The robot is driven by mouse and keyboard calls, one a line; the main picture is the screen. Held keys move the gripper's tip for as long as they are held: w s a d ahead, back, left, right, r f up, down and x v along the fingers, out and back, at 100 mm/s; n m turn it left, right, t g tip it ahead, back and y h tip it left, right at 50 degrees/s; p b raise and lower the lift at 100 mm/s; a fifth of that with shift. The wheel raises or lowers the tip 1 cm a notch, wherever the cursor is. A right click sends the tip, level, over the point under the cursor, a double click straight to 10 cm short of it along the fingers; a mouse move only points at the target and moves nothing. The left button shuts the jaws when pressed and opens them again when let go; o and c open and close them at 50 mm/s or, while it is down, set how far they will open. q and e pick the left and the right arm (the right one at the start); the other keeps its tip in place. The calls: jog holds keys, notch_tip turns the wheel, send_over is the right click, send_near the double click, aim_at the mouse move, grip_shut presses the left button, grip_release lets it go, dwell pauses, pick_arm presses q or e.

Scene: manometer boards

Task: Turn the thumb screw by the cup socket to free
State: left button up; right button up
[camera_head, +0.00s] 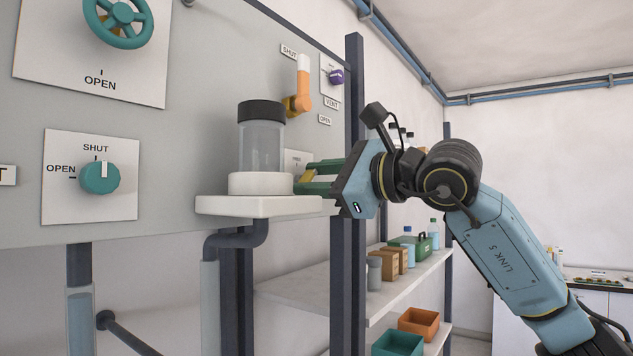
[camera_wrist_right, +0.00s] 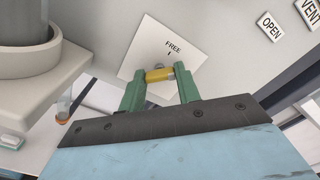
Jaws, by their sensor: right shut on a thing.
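The thumb screw (camera_wrist_right: 159,75) shows in the right wrist view as a small yellow piece on a white plate marked FREE (camera_wrist_right: 173,46). My right gripper (camera_wrist_right: 160,78) has its green fingers on both sides of the screw, shut on it. In the head view my right gripper (camera_head: 303,178) reaches in from the right, and the screw is hidden by its fingers. The cup socket (camera_head: 260,184) is a white ring on a white shelf just left of the gripper. A clear cup with a black lid (camera_head: 261,140) stands upright in it. My left gripper is not in view.
Above the socket are an orange lever (camera_head: 301,88) and a purple knob (camera_head: 336,76). A teal knob (camera_head: 100,178) and teal handwheel (camera_head: 123,20) are on the board at left. A rack shelf (camera_head: 340,290) with boxes and bottles stands behind my right arm.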

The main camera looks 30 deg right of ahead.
jog(key=n, duration=0.4)
jog(key=shift+n, duration=0.3)
jog(key=n, duration=0.4)
jog(key=shift+n, duration=0.4)
jog(key=o, duration=1)
jog(key=b+v, duration=0.4)
jog(key=v, duration=0.9)
jog(key=shift+s+d, duration=0.1)
jog(key=shift+s, duration=0.1)
